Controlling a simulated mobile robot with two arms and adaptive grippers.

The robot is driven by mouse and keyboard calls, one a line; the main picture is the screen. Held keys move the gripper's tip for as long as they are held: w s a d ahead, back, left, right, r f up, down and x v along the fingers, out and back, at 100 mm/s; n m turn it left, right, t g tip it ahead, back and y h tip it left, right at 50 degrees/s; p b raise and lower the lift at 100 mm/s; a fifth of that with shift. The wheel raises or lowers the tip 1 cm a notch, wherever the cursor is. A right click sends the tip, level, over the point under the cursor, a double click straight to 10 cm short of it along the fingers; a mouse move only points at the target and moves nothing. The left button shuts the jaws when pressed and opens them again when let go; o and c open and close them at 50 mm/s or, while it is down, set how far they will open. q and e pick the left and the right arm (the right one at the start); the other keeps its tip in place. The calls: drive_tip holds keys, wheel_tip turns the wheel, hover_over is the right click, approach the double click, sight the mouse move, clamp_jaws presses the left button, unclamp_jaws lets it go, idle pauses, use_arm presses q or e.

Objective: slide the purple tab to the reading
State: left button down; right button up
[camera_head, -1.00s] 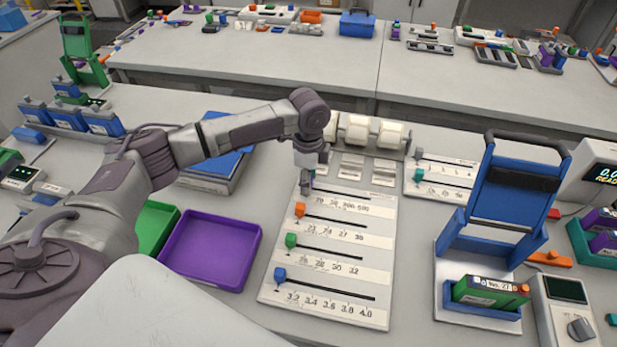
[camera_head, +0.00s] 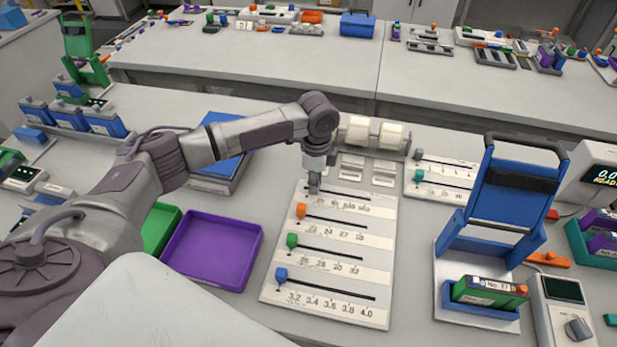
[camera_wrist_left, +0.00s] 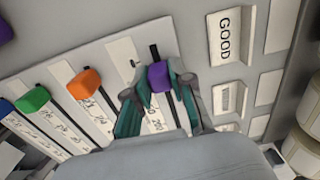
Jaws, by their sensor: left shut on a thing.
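The purple tab (camera_wrist_left: 158,78) sits in the top slot of the white slider board (camera_head: 383,310). My left gripper (camera_head: 315,188) comes down on it from above and hides it in the head view. In the left wrist view the left gripper (camera_wrist_left: 160,95) is shut on the purple tab, one finger on each side. The orange tab (camera_head: 301,210), green tab (camera_head: 292,240) and blue tab (camera_head: 281,274) stand at the left ends of their slots. The scale numbers by the top slot are partly blurred. My right gripper is not in view.
A purple tray (camera_head: 168,257) and a green tray (camera_head: 160,222) lie left of the board. A smaller slider board (camera_head: 410,190) is at the right. A blue stand (camera_head: 515,190) holding a green battery is further right. A card marked GOOD (camera_wrist_left: 228,35) lies beyond the board.

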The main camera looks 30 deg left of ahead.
use_arm(q)
drive_tip(key=shift+w+d+r, duration=0.1)
drive_tip(key=shift+w+d, duration=0.1)
drive_tip(key=shift+d, duration=0.7)
drive_tip(key=shift+w+d, duration=0.15)
drive_tip(key=shift+d, duration=0.1)
drive_tip(key=c, duration=1)
unclamp_jaws()
drive_tip(key=shift+a, duration=0.15)
wheel_tip(320, 180, up, 12)
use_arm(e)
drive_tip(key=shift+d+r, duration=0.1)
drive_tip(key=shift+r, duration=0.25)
